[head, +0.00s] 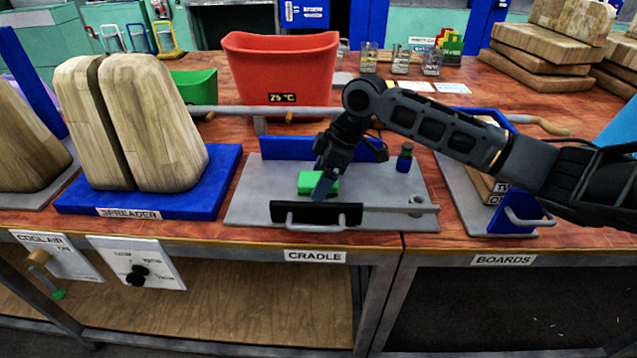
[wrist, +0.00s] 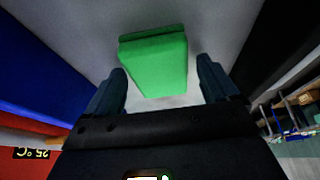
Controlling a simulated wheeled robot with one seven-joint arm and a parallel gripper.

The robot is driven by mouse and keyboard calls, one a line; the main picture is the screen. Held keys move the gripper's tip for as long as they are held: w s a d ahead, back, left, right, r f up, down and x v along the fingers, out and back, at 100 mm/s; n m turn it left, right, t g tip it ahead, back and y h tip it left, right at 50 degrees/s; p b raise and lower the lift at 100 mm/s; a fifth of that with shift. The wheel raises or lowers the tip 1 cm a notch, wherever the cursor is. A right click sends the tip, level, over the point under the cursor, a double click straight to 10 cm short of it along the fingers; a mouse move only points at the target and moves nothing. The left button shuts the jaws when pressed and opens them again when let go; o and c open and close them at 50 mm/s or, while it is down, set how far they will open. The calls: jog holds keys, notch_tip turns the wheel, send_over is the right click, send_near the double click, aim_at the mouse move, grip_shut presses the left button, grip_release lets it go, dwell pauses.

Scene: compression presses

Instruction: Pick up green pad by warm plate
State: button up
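The green pad (head: 307,181) is a small block on the grey plate of the cradle station (head: 250,205) in the head view. It stands out bright green in the wrist view (wrist: 156,62), just beyond my fingertips. My gripper (head: 324,186) points down right at the pad. In the wrist view my gripper (wrist: 160,88) has its two fingers apart, one to each side of the pad's near end, with a gap on both sides. The pad's right part is hidden behind my gripper in the head view.
A blue wall (head: 285,147) stands behind the pad and a black bar (head: 300,213) with a handle in front. A red bin (head: 280,68) reading 25 °C is behind. Wooden spreader blocks (head: 150,120) stand left.

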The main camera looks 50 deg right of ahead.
aim_at(315, 177)
jog(key=c, duration=0.9)
jog(key=shift+r, duration=0.45)
jog(key=v, duration=0.3)
jog(key=shift+w+r, duration=0.25)
jog(key=shift+r, duration=0.2)
jog(key=s+d+r, duration=0.2)
jog(key=d, duration=0.1)
jog(key=s+d+r, duration=0.2)
jog(key=d, duration=0.1)
jog(key=s+d+r+b, duration=0.1)
jog(key=s+d+r, duration=0.1)
jog(key=d, duration=0.1)
jog(key=shift+r, duration=0.25)
jog(key=shift+c, duration=0.6)
